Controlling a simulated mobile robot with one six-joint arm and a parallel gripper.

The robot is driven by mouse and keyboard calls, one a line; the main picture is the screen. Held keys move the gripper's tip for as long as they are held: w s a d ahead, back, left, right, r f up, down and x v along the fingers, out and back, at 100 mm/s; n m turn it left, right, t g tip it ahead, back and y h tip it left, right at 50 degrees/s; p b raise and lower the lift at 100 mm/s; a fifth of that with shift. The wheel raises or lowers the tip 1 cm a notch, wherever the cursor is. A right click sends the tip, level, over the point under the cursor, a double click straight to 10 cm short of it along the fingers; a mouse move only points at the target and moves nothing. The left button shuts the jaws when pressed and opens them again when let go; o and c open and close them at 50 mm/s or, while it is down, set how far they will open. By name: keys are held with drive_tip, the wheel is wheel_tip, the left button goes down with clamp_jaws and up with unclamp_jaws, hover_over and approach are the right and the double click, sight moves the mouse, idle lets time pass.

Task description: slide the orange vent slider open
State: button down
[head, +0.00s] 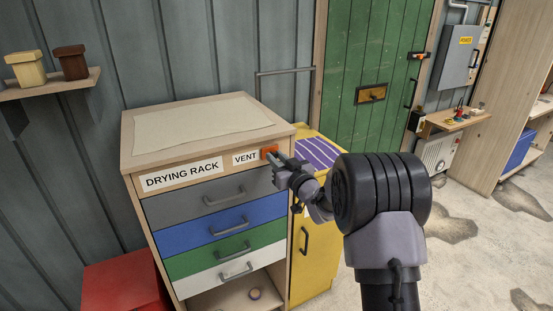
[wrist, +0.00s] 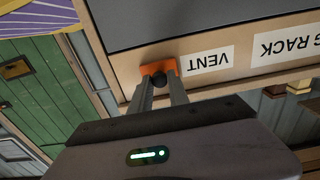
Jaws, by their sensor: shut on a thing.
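The orange vent slider (head: 269,152) sits at the top right corner of the drying rack's front, just right of the white VENT label (head: 245,158). In the wrist view the slider (wrist: 157,68) shows as an orange plate with a dark round knob, beside the VENT label (wrist: 208,61). My gripper (head: 275,160) reaches the slider from the right. In the wrist view my gripper's (wrist: 160,82) two fingers stand on either side of the dark knob, shut on it. The fingertips hide part of the slider.
The drying rack (head: 187,127) has grey, blue, green and white drawers with handles below the slider. A yellow cabinet (head: 318,258) stands close on its right, under my arm. A red box (head: 120,282) is at lower left. The floor at right is open.

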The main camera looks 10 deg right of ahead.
drive_tip(key=d, duration=0.2)
drive_tip(key=w+d, duration=0.1)
drive_tip(key=d, duration=0.1)
drive_tip(key=shift+w+d, duration=0.15)
drive_tip(key=shift+d, duration=0.2)
drive_tip(key=c, duration=1.2)
unclamp_jaws()
drive_tip(key=shift+w+d, duration=0.1)
drive_tip(key=shift+d, duration=0.05)
drive_tip(key=shift+c, duration=0.2)
drive_tip(key=p+v, duration=0.2)
drive_tip(key=v, duration=1.5)
drive_tip(key=shift+s, duration=0.25)
